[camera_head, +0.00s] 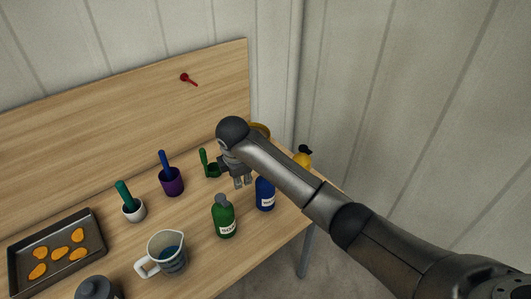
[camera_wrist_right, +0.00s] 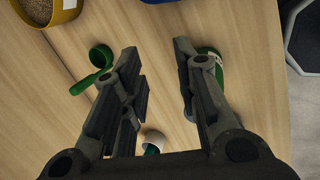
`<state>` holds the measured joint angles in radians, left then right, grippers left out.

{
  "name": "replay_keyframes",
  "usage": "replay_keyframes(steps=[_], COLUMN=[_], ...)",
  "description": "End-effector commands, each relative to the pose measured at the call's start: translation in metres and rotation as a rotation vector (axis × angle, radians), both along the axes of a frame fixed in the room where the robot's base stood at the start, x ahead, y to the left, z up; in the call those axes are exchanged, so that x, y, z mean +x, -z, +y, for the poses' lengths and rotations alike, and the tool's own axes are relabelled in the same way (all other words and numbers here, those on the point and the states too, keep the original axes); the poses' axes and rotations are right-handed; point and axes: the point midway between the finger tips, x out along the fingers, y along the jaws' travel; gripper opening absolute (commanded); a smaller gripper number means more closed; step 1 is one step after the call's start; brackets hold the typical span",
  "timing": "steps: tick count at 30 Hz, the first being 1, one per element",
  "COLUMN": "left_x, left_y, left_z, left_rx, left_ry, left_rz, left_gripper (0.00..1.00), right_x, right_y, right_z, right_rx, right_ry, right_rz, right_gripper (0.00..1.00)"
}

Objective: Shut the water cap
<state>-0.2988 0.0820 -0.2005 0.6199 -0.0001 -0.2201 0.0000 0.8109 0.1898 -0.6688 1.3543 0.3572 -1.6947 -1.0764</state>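A green bottle (camera_head: 224,220) with a grey cap and a white label stands upright near the table's right edge. A blue bottle (camera_head: 265,196) with a white label stands behind it to the right; my right arm hides its top. The labels are too small to read surely. My right gripper (camera_head: 242,183) points down just left of the blue bottle. In the right wrist view the gripper (camera_wrist_right: 158,55) is open, its two fingers apart with only bare table between them. A green object, likely the green bottle (camera_wrist_right: 214,62), shows partly behind the right-hand finger. My left gripper is not in view.
A measuring jug (camera_head: 168,254), a white cup (camera_head: 134,212), a purple cup (camera_head: 172,184) and a green scoop (camera_head: 212,170) stand to the left. A baking tray (camera_head: 20,277) with orange pieces lies far left. A yellow object (camera_head: 303,158) shows behind my arm. A wooden backboard (camera_head: 130,100) rises behind.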

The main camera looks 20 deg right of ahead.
Motion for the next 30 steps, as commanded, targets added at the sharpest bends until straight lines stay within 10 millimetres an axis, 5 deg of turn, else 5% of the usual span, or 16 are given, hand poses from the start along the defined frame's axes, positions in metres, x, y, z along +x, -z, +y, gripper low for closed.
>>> replay_keyframes(steps=[1,6,12,17,30], left_x=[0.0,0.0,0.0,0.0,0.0], left_y=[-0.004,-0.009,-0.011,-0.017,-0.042], left_z=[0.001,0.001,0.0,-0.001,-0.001], left_rx=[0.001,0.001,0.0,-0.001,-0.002], left_ry=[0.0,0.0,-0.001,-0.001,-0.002], left_rz=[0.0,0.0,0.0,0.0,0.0], left_gripper=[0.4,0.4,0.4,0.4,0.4], right_x=[0.01,0.024,0.029,0.031,0.05], right_y=[-0.026,-0.08,-0.108,-0.099,-0.027], right_z=[-0.004,-0.021,-0.031,-0.037,-0.061], right_rx=[-0.057,-0.219,-0.295,-0.301,-0.3], right_ry=[-0.04,-0.15,-0.195,-0.197,-0.197], right_rz=[0.011,0.081,0.124,0.132,0.128], right_gripper=[0.29,0.29,0.29,0.29,0.29])
